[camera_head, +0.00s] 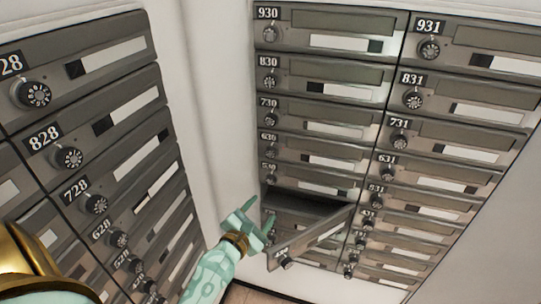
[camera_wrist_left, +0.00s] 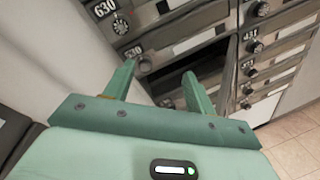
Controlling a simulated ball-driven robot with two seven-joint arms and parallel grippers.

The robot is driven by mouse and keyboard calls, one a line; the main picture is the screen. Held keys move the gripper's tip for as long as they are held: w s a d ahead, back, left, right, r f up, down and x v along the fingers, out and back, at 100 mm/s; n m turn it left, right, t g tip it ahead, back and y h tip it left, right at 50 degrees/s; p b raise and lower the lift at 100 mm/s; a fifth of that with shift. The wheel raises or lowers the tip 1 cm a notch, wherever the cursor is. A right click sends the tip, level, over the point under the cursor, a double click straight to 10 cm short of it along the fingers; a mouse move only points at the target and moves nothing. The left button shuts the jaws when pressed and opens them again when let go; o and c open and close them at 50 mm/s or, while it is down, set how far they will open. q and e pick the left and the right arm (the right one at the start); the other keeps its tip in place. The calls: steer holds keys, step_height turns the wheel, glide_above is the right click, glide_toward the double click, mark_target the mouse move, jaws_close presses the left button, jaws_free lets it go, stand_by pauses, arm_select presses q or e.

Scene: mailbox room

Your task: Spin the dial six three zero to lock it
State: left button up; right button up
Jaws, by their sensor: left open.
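The 630 mailbox door (camera_head: 313,157) is shut in the right-hand bank, with its round dial (camera_head: 270,151) at its left end under the number plate. The 630 dial also shows in the left wrist view (camera_wrist_left: 121,25), at the upper left, beyond my fingers. My left gripper (camera_head: 262,210) is open and empty, lower than the 630 dial and apart from it. In the left wrist view its two fingers (camera_wrist_left: 158,72) point towards the 530 dial (camera_wrist_left: 145,65); I cannot tell whether they touch anything. The dial's exact setting is too small to read. My right gripper is not in view.
A door (camera_head: 312,236) below 530 stands open, sticking out close to my left gripper, with a dark compartment (camera_head: 305,203) behind it. Another mailbox bank (camera_head: 100,140) stands at the left. A bare pale wall (camera_head: 205,110) lies between the banks.

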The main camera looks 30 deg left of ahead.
arm_select(q)
steer(key=w+a+r+n+y, duration=0.1)
steer(key=a+r+n+y, duration=0.25)
steer(key=n, duration=0.35)
steer(key=n+b, duration=0.1)
steer(key=b, duration=0.2)
glide_toward(270, 155)
steer(key=shift+t, duration=0.3)
steer(key=x, duration=0.4)
steer(key=f+x, duration=0.1)
steer(key=x, duration=0.2)
steer(key=shift+a, duration=0.15)
steer(key=shift+w+a+r+h+b, duration=0.1)
steer(key=shift+w+h+b, duration=0.2)
steer(key=shift+w+h, duration=0.1)
steer(key=shift+c, duration=0.7)
steer(key=c, duration=0.9)
